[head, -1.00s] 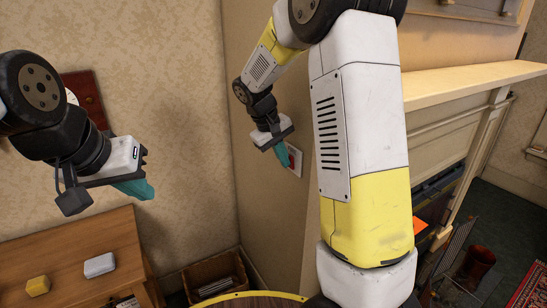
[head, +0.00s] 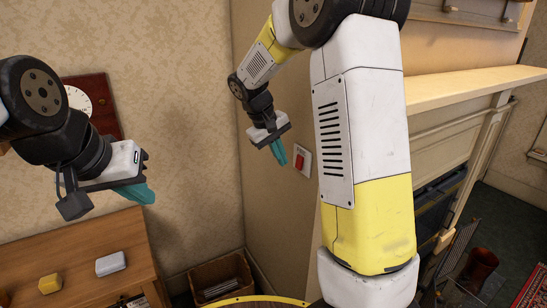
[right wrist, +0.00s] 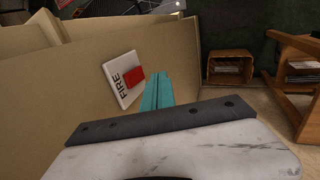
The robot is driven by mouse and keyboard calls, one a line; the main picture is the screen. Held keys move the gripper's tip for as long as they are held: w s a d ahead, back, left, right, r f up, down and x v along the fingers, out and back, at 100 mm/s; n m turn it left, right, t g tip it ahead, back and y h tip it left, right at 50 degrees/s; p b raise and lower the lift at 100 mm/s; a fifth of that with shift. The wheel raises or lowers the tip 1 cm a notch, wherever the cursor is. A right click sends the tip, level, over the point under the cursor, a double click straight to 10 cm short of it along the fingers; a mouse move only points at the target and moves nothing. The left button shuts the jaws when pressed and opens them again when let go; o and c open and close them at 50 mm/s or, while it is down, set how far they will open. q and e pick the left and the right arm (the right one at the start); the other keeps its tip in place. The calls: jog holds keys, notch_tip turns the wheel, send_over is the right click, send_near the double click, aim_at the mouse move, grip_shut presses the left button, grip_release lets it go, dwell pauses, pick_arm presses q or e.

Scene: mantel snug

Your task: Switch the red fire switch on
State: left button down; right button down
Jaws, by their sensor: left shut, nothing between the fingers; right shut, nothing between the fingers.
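The fire switch is a white wall plate with a red rocker (head: 301,161), on the side wall left of the mantel in the head view. My left gripper (head: 143,193) is shut and empty above the wooden desk.
The mantel shelf (head: 470,85) juts out at right, with a dark fireplace (head: 440,195) below. The desk (head: 75,255) at left holds a yellow block (head: 50,284) and a pale block (head: 110,264). A basket (head: 220,277) stands in the corner.

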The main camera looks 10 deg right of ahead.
jog(key=w+d+v, duration=0.1)
jog(key=v, duration=0.8)
jog(key=shift+s+r, duration=0.3)
jog(key=shift+s, duration=0.05)
jog(key=shift+f, duration=0.15)
jog(key=shift+a+f+y, duration=0.25)
jog(key=shift+f+y, duration=0.25)
jog(key=shift+f, duration=0.05)
